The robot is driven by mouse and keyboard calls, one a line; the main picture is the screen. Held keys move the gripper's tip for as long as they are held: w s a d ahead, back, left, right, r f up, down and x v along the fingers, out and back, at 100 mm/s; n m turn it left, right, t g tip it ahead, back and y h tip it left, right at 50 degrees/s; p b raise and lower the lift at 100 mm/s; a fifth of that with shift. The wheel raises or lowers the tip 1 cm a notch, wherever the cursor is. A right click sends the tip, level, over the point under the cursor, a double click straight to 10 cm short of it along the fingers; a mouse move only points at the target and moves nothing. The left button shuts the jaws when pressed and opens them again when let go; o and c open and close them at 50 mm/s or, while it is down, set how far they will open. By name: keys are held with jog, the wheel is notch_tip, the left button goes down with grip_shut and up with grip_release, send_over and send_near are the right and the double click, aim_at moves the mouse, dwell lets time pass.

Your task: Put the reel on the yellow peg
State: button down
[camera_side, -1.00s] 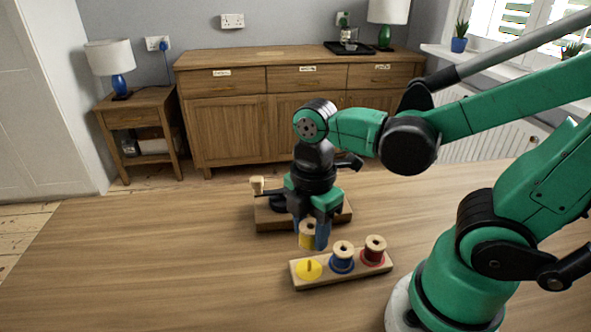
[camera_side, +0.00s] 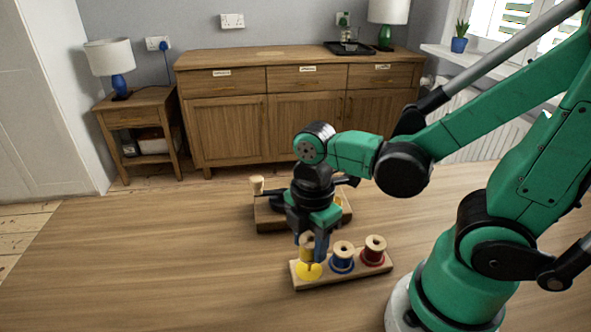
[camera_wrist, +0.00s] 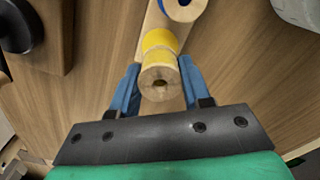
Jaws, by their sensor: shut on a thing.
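The reel (camera_side: 307,254) is wooden with yellow thread. It stands upright in my gripper (camera_side: 309,246), whose blue fingers are shut on its two sides. In the wrist view the reel (camera_wrist: 160,82) sits between the fingertips, its end hole facing the camera. The yellow disc (camera_side: 309,272) at the foot of the yellow peg is at the left end of a wooden strip (camera_side: 325,281). The reel is right above or at this disc and hides the peg. I cannot tell whether the peg is in the hole.
On the same strip stand a blue reel (camera_side: 342,258) and, right of it, a red reel (camera_side: 373,250). The left and front of the table are clear.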

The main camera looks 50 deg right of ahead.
jog(key=shift+f, duration=1.75)
dwell(0.7)
jog(key=shift+c, duration=1.6)
grip_release()
jog(key=shift+r, duration=0.1)
jog(key=shift+r, duration=3.4)
